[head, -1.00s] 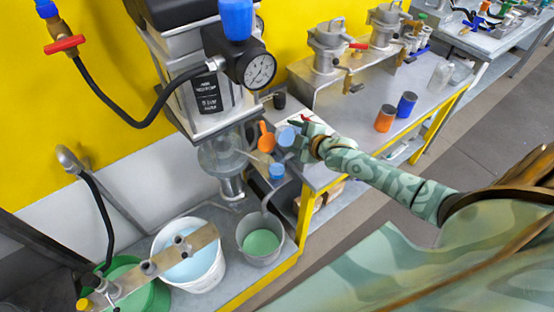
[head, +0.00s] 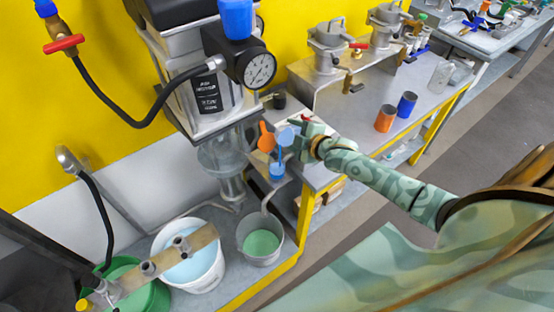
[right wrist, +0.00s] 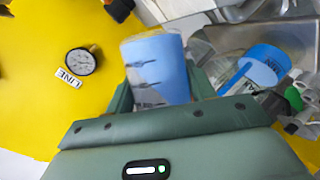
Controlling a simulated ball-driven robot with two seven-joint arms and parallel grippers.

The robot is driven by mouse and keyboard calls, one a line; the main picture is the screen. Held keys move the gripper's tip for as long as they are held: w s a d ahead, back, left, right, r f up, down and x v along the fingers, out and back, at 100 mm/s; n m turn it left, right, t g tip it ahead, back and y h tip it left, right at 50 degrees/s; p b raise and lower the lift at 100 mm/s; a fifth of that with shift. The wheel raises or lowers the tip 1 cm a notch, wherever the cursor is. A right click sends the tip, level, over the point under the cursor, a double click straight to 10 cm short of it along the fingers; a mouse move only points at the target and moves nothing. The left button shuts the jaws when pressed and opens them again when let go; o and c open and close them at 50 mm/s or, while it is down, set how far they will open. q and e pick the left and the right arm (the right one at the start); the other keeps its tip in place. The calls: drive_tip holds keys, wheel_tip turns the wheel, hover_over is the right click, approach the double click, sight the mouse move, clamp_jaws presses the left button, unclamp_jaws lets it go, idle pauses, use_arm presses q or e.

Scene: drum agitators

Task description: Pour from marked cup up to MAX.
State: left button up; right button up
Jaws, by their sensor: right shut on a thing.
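My right gripper (head: 301,141) is shut on a clear cup (head: 287,136) with blue contents and dark marks on its side. The right wrist view shows this marked cup (right wrist: 157,70) between the two green fingers; its marks are too small to read. In the head view the cup is beside an orange scoop (head: 266,140) and above a blue round thing (head: 277,172). A thin blue strip joins the cup's area to that round thing; I cannot tell whether it is a handle or liquid. A blue scoop (right wrist: 266,65) shows right of the cup in the wrist view. My left gripper is not in view.
A grey pot (head: 244,243) of green liquid and a white bucket (head: 205,279) of pale blue liquid stand below. The machine with a pressure gauge (head: 259,70) and glass vessel (head: 216,158) is close to the left. Orange (head: 385,119) and blue (head: 407,103) cups stand right.

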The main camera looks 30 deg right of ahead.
drive_tip(key=shift+r+n+b, duration=0.35)
drive_tip(key=shift+n+b, duration=0.05)
idle(2.0)
drive_tip(key=shift+h, duration=0.3)
idle(0.4)
